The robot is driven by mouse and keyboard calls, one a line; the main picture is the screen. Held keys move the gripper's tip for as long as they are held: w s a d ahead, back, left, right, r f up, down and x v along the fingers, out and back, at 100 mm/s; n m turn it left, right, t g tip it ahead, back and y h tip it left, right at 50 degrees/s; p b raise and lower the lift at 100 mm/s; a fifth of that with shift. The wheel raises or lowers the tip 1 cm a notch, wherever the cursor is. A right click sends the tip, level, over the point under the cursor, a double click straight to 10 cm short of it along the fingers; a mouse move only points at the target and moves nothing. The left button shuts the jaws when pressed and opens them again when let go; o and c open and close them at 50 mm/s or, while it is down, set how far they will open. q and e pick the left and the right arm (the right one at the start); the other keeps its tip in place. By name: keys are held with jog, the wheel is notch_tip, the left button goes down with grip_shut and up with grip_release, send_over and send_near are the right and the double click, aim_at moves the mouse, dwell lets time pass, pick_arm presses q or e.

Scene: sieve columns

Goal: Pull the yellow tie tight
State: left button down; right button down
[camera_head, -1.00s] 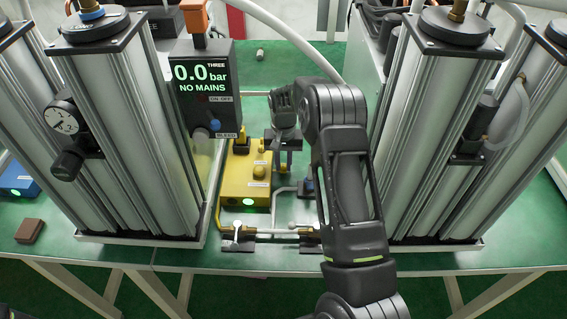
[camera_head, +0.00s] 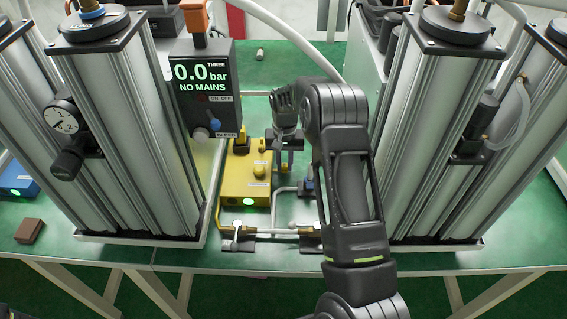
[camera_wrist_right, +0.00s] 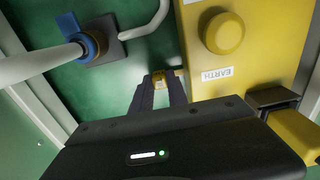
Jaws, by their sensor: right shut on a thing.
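My right gripper (camera_head: 285,163) reaches down just right of the yellow box in the head view. In the right wrist view its two fingers (camera_wrist_right: 160,92) are shut on a small yellow piece (camera_wrist_right: 166,79), which looks like the yellow tie. Most of the tie is hidden between and behind the fingers. The yellow box (camera_head: 234,187) has a round yellow knob (camera_wrist_right: 224,33) and a label reading EARTH. The fingertips are beside the box's edge, over the green bench.
Tall metal columns (camera_head: 135,120) stand on the left and more columns (camera_head: 430,130) on the right, leaving a narrow gap. A gauge box (camera_head: 205,95) reads 0.0 bar, NO MAINS. A grey pipe and a blue fitting (camera_wrist_right: 88,44) lie left of the fingers in the wrist view.

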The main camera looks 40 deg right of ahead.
jog(key=s+d, duration=0.2)
jog(key=shift+d+b, duration=0.3)
jog(key=shift+b, duration=0.1)
jog(key=c, duration=1.6)
grip_release()
jog(key=shift+o, duration=0.2)
jog(key=shift+r, duration=0.5)
notch_tip(320, 180, up, 7)
jog(key=b, duration=0.1)
